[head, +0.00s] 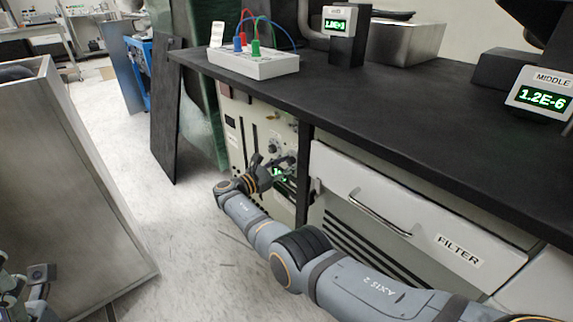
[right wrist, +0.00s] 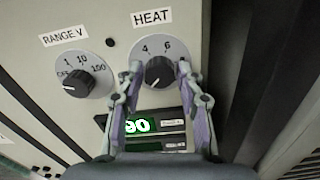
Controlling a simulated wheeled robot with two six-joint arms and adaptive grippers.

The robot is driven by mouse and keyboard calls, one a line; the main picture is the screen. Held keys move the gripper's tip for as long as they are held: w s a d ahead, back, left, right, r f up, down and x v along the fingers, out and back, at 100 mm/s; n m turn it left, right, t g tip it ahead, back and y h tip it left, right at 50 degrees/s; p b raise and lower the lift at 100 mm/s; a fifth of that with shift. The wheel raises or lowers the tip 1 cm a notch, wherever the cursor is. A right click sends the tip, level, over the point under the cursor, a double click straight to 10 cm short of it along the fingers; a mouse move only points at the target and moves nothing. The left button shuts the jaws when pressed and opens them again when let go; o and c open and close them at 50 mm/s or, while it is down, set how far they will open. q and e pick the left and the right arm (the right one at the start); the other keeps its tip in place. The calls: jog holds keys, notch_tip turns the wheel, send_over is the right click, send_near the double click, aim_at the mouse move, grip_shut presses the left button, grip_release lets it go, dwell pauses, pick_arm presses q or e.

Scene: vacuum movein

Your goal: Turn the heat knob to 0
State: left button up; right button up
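The HEAT knob (right wrist: 159,72) is black and round on the pale panel, under a white HEAT label (right wrist: 151,18). A pale mark on the knob seems to point down and left. My right gripper (right wrist: 159,70) is open, with one fingertip on each side of the knob; I cannot tell whether they touch it. In the head view the right gripper (head: 272,163) is at the cabinet front and hides the knob. Part of my left gripper (head: 40,275) shows at the lower left.
A RANGE V knob (right wrist: 83,75) sits left of the HEAT knob. A green display (right wrist: 139,125) reading 90, partly covered, is below. The black countertop (head: 400,110) overhangs the panel, and a FILTER drawer (head: 410,205) is to the right.

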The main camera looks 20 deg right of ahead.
aim_at(295, 133)
jog(key=shift+o, duration=1.1)
jog(key=shift+r, duration=0.1)
notch_tip(295, 133, up, 10)
jog(key=shift+f, duration=0.1)
